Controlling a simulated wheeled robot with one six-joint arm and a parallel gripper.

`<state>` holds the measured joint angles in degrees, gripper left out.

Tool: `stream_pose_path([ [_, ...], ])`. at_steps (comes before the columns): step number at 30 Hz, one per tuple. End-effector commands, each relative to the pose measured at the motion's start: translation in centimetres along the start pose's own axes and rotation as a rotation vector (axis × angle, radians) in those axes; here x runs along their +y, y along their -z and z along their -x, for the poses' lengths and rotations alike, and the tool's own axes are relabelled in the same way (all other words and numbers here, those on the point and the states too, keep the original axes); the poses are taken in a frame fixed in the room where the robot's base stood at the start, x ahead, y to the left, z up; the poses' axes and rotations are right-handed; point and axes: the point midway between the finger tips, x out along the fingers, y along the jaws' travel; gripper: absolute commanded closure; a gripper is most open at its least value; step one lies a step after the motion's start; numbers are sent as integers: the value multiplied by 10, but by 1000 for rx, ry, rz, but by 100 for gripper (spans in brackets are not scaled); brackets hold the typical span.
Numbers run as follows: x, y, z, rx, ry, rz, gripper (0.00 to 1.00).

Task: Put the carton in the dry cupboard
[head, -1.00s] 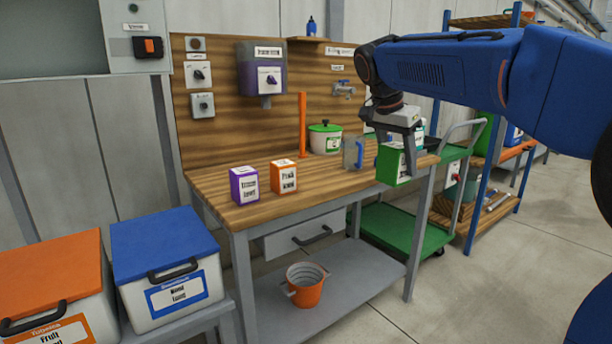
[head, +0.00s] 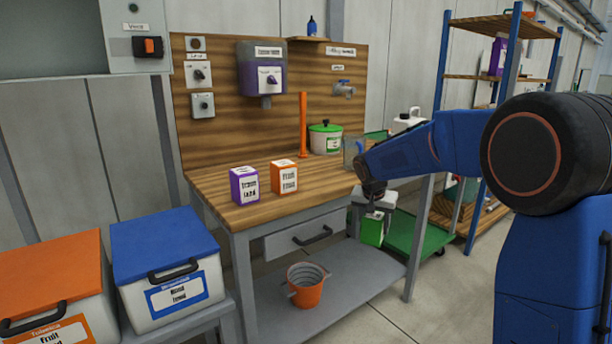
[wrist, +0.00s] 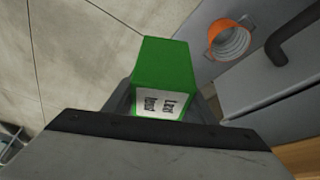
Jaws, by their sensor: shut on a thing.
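My gripper (head: 374,222) is shut on a green carton (head: 373,231) with a white label. It holds the carton in the air at the front right corner of the workbench, below the level of the bench top. In the wrist view the green carton (wrist: 162,65) sits between the jaws, its label turned toward the camera. I cannot make out a dry cupboard for certain. A grey wall cabinet (head: 80,45) with a dark and orange switch is at the upper left; I cannot tell whether it is the one.
A purple carton (head: 244,186) and an orange carton (head: 284,177) stand on the bench (head: 225,215). An orange bucket (head: 306,285) is on the lower shelf. A closed drawer (head: 300,237) is under the bench top. A green trolley (head: 420,235) stands behind. Blue and orange lidded boxes are at left.

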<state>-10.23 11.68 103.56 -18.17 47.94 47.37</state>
Motion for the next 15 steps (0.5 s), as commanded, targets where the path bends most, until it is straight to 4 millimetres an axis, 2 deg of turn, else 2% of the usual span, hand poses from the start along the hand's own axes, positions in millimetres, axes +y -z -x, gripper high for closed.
stream_pose_path([
  [1,0,-4,-26,-6,8,30,82],
  [3,-1,-10,-59,-7,27,75,82],
  [8,2,-26,-134,-7,69,175,82],
  [15,20,-60,-239,-8,125,308,82],
])
